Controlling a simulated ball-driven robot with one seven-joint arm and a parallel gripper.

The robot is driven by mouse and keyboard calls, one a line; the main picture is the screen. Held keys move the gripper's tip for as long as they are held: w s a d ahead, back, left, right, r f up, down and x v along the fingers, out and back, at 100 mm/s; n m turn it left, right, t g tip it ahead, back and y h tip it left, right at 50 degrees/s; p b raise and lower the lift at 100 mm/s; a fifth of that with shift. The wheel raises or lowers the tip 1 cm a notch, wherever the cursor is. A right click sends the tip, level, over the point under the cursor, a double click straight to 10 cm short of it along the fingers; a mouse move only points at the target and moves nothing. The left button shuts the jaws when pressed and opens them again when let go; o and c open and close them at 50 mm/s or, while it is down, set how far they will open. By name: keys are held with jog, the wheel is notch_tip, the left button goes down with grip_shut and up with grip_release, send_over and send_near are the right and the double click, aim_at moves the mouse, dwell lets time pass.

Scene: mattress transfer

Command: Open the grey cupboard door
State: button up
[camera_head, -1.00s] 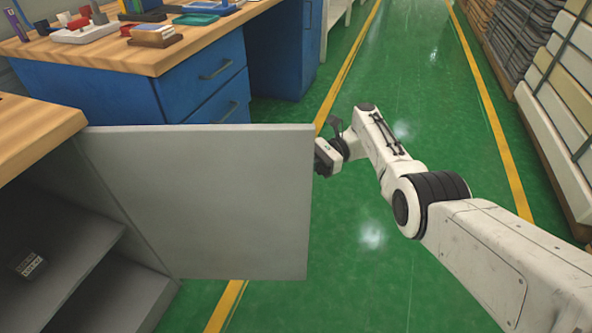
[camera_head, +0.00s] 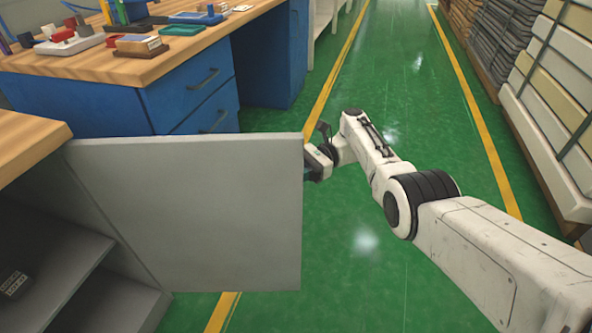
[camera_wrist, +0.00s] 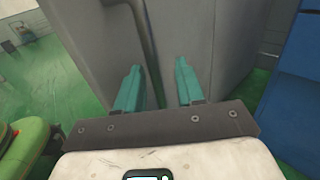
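The grey cupboard door (camera_head: 190,210) stands wide open in the head view, swung out from the cupboard (camera_head: 45,150) at left. My gripper (camera_head: 312,165) is at the door's free right edge in the head view, its fingers mostly hidden behind the door. In the wrist view my gripper (camera_wrist: 158,66) has its two teal fingers apart, in front of a grey panel that looks like the door's outer face (camera_wrist: 215,40). A grey vertical bar handle (camera_wrist: 146,40) runs down between the fingers, closer to the left one. I cannot tell whether they touch it.
A blue desk (camera_head: 110,105) with a wooden top and several small items stands behind the door. A small dark labelled item (camera_head: 14,284) lies inside the cupboard. Stacked mattresses (camera_head: 545,110) line the right. The green floor (camera_head: 400,100) between is clear.

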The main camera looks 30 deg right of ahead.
jog(key=d+b, duration=0.6)
jog(key=b, duration=0.1)
jog(key=shift+d+b, duration=0.3)
jog(key=shift+d, duration=0.1)
dwell(0.5)
